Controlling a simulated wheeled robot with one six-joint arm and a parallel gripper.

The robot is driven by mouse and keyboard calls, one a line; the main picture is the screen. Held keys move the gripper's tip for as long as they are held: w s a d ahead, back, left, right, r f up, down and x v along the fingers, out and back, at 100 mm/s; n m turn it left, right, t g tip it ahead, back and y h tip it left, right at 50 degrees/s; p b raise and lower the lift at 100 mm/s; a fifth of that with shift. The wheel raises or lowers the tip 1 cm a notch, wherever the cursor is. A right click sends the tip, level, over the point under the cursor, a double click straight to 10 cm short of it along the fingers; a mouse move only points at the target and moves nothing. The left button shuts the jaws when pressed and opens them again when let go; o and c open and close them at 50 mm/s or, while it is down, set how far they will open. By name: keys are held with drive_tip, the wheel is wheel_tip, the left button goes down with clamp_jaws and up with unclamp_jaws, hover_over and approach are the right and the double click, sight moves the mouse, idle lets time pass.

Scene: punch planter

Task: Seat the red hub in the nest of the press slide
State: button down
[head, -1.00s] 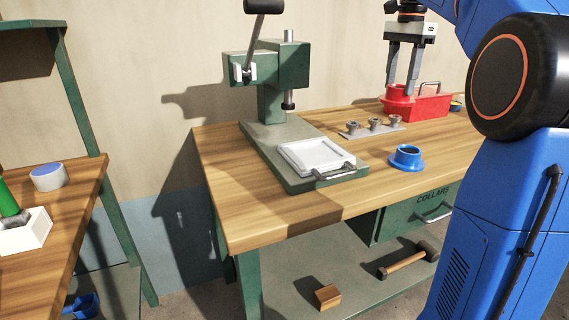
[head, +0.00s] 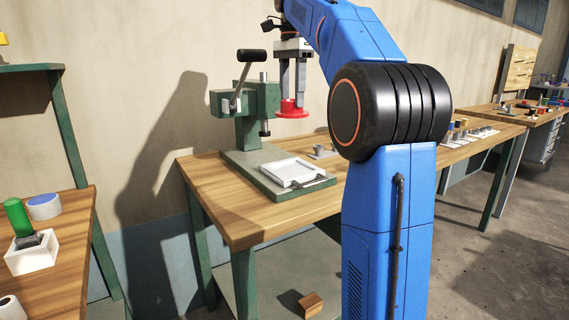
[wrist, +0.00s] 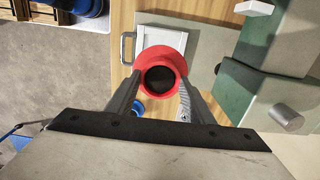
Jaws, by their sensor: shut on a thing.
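My gripper (head: 292,104) is shut on the red hub (head: 291,112) and holds it in the air, right of the green press (head: 245,112). In the wrist view the red hub (wrist: 162,57) sits between the fingertips, its dark round opening facing the camera. The press slide (head: 293,171) is a white square tray with a grey handle on the press base, lower than the hub. In the wrist view the hub covers part of the white slide (wrist: 175,38). The nest itself cannot be made out.
The press lever (head: 237,82) and ram (head: 265,128) stand left of the hub. A metal plate with posts (head: 322,152) lies behind the slide, partly hidden by my arm. A blue collar (wrist: 137,107) shows below the hub. A white box (head: 33,253) stands on the left bench.

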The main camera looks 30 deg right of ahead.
sight(293, 111)
wheel_tip(293, 111, down, 17)
drive_tip(key=shift+r, duration=0.1)
idle(0.6)
drive_tip(key=c, duration=0.9)
unclamp_jaws()
wheel_tip(293, 111, up, 12)
drive_tip(key=shift+s, duration=0.15)
